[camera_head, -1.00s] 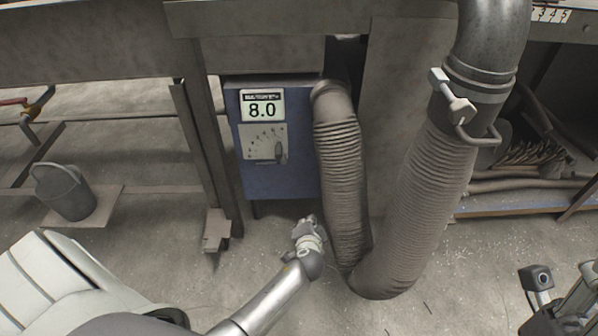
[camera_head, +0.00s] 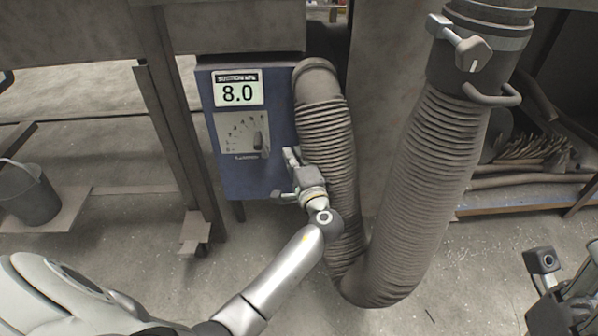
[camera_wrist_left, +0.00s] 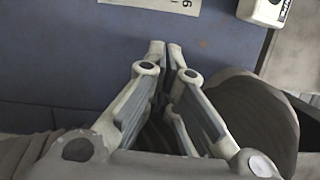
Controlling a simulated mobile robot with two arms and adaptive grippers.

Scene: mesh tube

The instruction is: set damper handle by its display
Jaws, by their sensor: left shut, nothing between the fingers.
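The damper handle (camera_head: 472,54) is a pale lever with a grey grip on the collar of the large metal duct, top right in the head view. The display (camera_head: 237,92) on the blue box reads 8.0. Below it is a scale plate (camera_head: 241,134) with a dark pointer. My left gripper (camera_head: 291,156) is shut and empty, in front of the box's lower right part beside the ribbed hose, well left of and below the handle. The wrist view shows its fingertips (camera_wrist_left: 173,46) together before the blue panel. Part of my right arm (camera_head: 541,262) shows at lower right; its fingers are unclear.
A thick ribbed hose (camera_head: 428,180) bends from the duct down to the floor and up to the box. A fixed grey loop (camera_head: 495,97) sits below the handle. A bucket (camera_head: 28,190) stands at left. A pale block (camera_wrist_left: 263,11) shows in the wrist view.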

